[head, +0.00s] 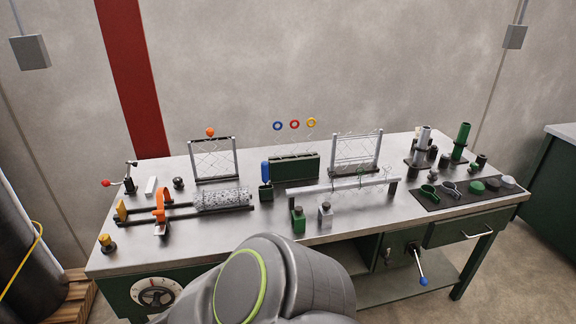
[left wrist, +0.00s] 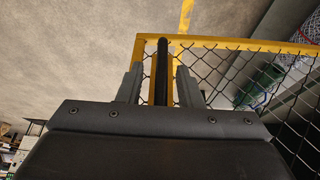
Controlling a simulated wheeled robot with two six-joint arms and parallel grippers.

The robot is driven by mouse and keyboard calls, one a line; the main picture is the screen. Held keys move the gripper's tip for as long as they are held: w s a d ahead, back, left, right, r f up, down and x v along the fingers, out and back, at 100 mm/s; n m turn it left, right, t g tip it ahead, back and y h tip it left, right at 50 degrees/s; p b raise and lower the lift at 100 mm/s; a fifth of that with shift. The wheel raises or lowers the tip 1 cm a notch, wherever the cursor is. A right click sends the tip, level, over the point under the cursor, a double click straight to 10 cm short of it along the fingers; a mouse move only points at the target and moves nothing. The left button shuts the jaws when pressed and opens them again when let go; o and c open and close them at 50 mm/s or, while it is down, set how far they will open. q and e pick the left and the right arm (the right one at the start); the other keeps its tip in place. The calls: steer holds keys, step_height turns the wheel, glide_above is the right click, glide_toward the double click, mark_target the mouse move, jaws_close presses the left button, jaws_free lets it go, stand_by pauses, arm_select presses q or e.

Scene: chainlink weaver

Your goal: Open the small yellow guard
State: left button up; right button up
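In the left wrist view, a yellow-framed guard panel (left wrist: 230,44) with dark chain-link mesh fills the upper middle and right. A black upright bar (left wrist: 162,75), which looks like its handle, runs along the yellow upright at the panel's left edge. My left gripper (left wrist: 160,69) is open, its two grey fingers on either side of the bar. A gap shows between the bar and each finger. I cannot tell how far the guard stands open. The guard is not clearly seen in the head view. My right gripper is in neither view.
In the head view, a steel-topped workbench (head: 330,228) carries small fixtures, wire frames and a dark tool mat (head: 440,199). A blue-tipped lever (head: 422,281) sticks out at its front. In the left wrist view, bare floor (left wrist: 70,60) lies left of the guard.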

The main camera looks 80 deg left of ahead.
arm_select(q)
steer(key=p+v, duration=0.3)
steer(key=v, duration=1.4)
